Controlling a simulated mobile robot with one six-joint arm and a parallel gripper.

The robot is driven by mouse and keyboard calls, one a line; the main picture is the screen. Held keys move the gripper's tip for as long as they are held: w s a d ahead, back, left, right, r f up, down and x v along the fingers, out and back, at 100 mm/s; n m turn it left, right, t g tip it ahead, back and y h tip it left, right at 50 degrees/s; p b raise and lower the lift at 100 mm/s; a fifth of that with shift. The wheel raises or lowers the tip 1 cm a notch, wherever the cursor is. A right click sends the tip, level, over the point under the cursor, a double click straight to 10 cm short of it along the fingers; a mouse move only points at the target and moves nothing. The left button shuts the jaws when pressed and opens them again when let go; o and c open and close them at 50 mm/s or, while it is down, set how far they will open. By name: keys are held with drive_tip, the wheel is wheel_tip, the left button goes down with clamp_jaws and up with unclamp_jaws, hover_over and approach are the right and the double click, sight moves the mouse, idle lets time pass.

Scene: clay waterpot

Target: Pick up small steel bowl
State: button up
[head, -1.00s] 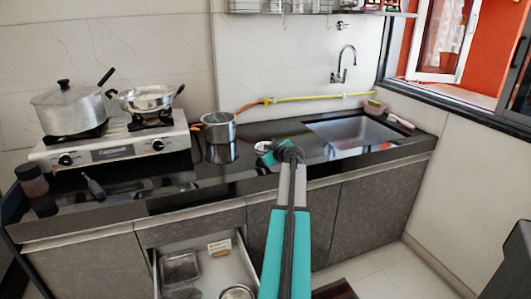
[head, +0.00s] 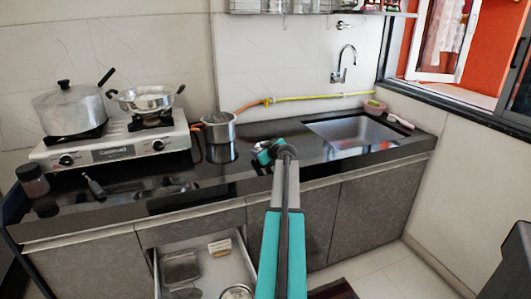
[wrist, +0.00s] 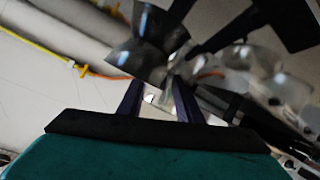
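A round steel bowl (head: 238,292) lies in the open drawer, cut off by the bottom edge of the head view. I cannot tell for sure that it is the small steel bowl. My gripper (wrist: 157,100) is well above and behind it, over the black counter. In the wrist view its two dark fingers are apart, with no held object visible between them. In the head view my arm hides most of the gripper. A steel saucepan (head: 219,127) stands on the counter left of the gripper.
The open drawer (head: 217,258) also holds a rectangular steel tray (head: 181,268). A lidded pot (head: 68,108) and a steel pan (head: 146,100) stand on the stove (head: 110,146). The sink (head: 355,132) is at right. A yellow and orange hose (head: 305,98) runs along the wall.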

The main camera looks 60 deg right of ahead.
clamp_jaws()
drive_tip(key=shift+r, duration=0.15)
idle(0.4)
drive_tip(key=shift+r, duration=1.35)
drive_tip(key=shift+s+r, duration=0.1)
drive_tip(key=shift+r, duration=0.2)
drive_tip(key=s+a+b, duration=0.1)
drive_tip(key=s+a, duration=0.2)
drive_tip(key=s, duration=0.4)
drive_tip(key=s+a+r, duration=0.1)
drive_tip(key=s+a, duration=0.3)
drive_tip(key=s, duration=0.3)
drive_tip(key=shift+r+b, duration=0.2)
drive_tip(key=shift+b, duration=0.2)
drive_tip(key=shift+s, duration=0.1)
